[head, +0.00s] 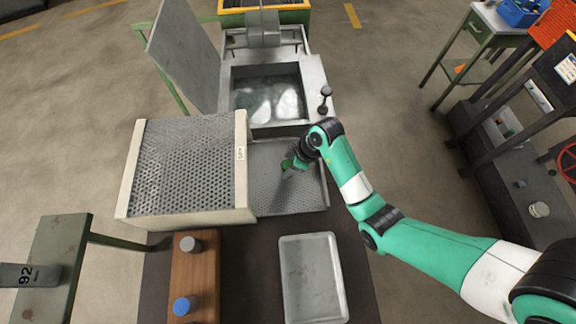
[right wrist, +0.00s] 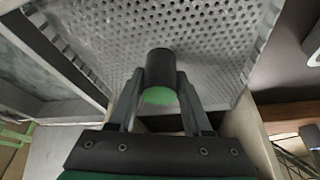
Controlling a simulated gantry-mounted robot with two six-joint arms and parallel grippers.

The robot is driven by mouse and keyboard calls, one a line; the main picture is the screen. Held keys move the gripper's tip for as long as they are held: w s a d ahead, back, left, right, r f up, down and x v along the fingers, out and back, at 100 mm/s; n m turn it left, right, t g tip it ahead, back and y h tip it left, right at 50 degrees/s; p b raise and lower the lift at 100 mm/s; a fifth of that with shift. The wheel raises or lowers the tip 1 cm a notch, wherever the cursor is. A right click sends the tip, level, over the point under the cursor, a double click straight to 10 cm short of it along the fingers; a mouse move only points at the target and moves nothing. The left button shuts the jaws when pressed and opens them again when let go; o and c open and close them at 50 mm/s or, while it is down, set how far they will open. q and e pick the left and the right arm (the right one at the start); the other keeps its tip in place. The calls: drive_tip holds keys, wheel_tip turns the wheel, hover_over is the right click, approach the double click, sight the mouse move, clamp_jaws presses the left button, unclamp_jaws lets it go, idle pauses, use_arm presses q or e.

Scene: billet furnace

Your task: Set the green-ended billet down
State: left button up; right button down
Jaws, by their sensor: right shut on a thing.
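The green-ended billet is a short dark cylinder with a green end face (right wrist: 160,96). My right gripper (right wrist: 160,88) is shut on it, one finger on each side. In the head view the billet's green end (head: 287,164) shows small beside my gripper, partly hidden by the wrist. It is over the recessed perforated tray (head: 290,199), which lies right of a raised perforated cover with cream sides (head: 185,165). A perforated metal surface (right wrist: 210,40) fills the right wrist view beyond the billet. I cannot tell whether the billet touches it. My left gripper is not in view.
A wooden block (head: 193,260) at the front holds a grey-topped billet (head: 190,244) and a blue-ended billet (head: 185,306). An empty grey metal tray (head: 312,280) lies to its right. Behind is an open liquid-filled tank (head: 268,97) with a raised lid (head: 185,50) and a knob (head: 324,97).

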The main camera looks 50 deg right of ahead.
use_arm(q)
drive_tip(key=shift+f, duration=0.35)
use_arm(e)
drive_tip(key=shift+f, duration=0.7)
drive_tip(key=shift+f, duration=0.15)
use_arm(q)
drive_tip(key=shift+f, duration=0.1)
use_arm(e)
drive_tip(key=shift+c, duration=1.7)
unclamp_jaws()
drive_tip(key=shift+d+r, duration=0.1)
drive_tip(key=shift+r, duration=0.25)
use_arm(q)
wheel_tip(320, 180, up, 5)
drive_tip(key=p, duration=0.5)
use_arm(e)
drive_tip(key=v, duration=1.1)
drive_tip(key=shift+s+r, duration=0.2)
drive_tip(key=shift+s, duration=0.05)
